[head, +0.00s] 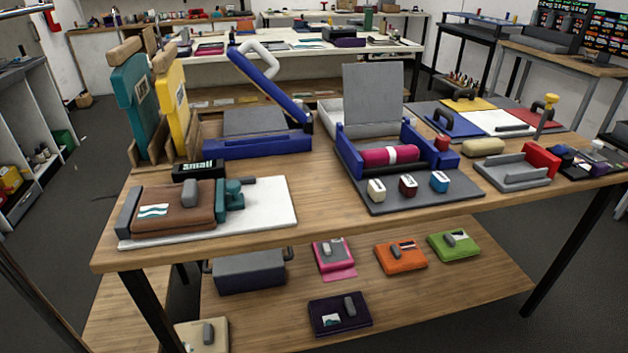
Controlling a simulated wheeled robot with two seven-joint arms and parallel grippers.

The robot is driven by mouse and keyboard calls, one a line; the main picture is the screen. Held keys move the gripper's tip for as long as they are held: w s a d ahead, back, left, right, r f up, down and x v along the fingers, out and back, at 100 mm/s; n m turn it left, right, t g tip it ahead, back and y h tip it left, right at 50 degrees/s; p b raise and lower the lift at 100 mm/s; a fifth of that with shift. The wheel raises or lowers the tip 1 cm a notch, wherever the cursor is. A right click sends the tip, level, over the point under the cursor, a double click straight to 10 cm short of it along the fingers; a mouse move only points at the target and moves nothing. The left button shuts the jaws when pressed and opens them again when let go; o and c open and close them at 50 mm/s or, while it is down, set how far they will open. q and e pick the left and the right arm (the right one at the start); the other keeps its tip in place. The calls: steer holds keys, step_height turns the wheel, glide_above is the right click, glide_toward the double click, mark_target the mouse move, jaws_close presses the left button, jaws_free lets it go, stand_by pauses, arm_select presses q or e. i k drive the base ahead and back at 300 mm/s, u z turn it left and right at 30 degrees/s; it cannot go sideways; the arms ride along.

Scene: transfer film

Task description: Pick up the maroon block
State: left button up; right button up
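The maroon block (408,186) is a small dark-red block with a pale label on its top face. It stands on the front part of a grey plate (440,193) on the wooden table. It is the middle one of three small blocks in a row. A white block (376,190) is to its left and a blue block (439,181) to its right, with gaps between them. Neither of my grippers can be seen in the head view.
Behind the blocks is a blue frame (352,160) with a magenta roll (390,155). A grey tray (512,176) stands to the right. The table (335,222) is bare between board and plate.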

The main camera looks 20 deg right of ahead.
mark_target(408, 187)
steer(key=u, duration=0.65)
steer(key=i, duration=1.1)
steer(key=z, duration=1.2)
